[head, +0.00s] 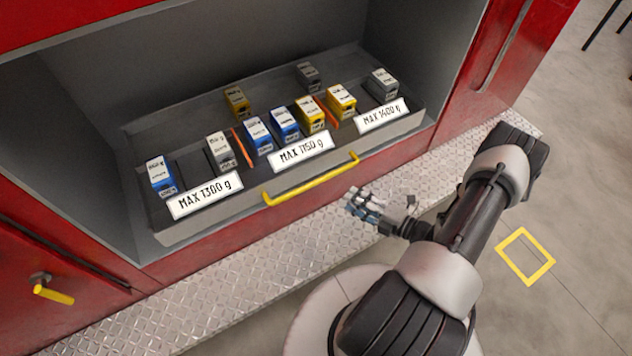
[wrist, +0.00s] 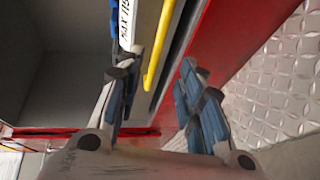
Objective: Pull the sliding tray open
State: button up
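The grey sliding tray (head: 205,225) sits inside the red compartment, with a yellow bar handle (head: 312,182) along its front. Small blue, yellow and grey boxes stand in it behind three weight labels. My gripper (head: 352,202) is in front of the tray, just right of and below the handle's right half. In the wrist view the handle (wrist: 158,45) lies beyond my gripper (wrist: 152,85), in line with the gap between the fingers. The fingers are apart, with nothing between them. The handle appears apart from the fingertips.
A diamond-plate step (head: 215,285) runs below the compartment. A red door with a yellow handle (head: 53,292) stands at the left. A yellow square outline (head: 525,257) marks the open grey floor at the right. Red side panels (head: 490,60) frame the compartment.

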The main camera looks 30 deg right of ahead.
aim_at(318, 183)
jog(key=b+x, duration=0.2)
jog(key=x, duration=1.3)
jog(key=shift+f+b, duration=0.1)
jog(key=shift+b, duration=0.3)
jog(key=shift+c, duration=0.2)
grip_shut()
jog(key=shift+s, duration=0.1)
